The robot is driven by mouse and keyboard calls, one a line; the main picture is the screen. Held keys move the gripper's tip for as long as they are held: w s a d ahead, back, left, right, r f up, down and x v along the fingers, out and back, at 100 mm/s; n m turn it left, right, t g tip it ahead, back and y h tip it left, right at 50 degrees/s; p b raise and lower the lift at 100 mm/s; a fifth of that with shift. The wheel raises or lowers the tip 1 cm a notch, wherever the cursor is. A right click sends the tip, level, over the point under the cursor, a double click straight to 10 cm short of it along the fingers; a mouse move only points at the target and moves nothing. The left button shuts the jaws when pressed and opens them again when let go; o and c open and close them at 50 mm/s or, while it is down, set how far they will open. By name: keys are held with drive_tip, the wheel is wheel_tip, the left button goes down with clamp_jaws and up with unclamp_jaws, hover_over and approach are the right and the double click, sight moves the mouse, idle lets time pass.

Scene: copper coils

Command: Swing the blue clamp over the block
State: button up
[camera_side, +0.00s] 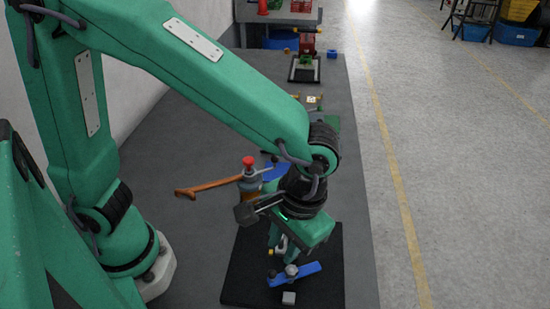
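The blue clamp (309,270) is a flat blue bar with a round grey knob (291,270) on it. It lies slantwise above the black mat (239,283), in the lower middle of the view. A small light grey block (289,298) sits on the mat just in front of the bar; the bar does not cover it in this view. My green gripper (276,250) points down just behind the clamp's left part. A small silver and brass-coloured piece shows by its fingers. The fingers are partly hidden, and I cannot tell whether they touch anything.
A bottle with a red cap (248,168) and a wooden-handled tool (205,187) are on the grey table left of my wrist. A red device on a black base (303,72) stands farther back. The table's right edge runs close beside the mat, with open floor beyond.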

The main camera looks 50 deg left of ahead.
sight(273, 272)
drive_tip(key=m, duration=2.4)
drive_tip(key=shift+w+a+m, duration=0.1)
drive_tip(key=shift+a+m, duration=0.15)
drive_tip(key=shift+m, duration=0.15)
drive_tip(key=shift+s+a+f, duration=0.1)
drive_tip(key=shift+s+f, duration=0.1)
drive_tip(key=shift+f, duration=1.1)
drive_tip(key=shift+s+a+f, duration=0.15)
drive_tip(key=shift+s+f, duration=0.1)
drive_tip(key=shift+f, duration=1)
drive_tip(key=shift+s+a+f, duration=0.1)
drive_tip(key=shift+s+f, duration=0.1)
drive_tip(key=shift+f, duration=1.1)
clamp_jaws()
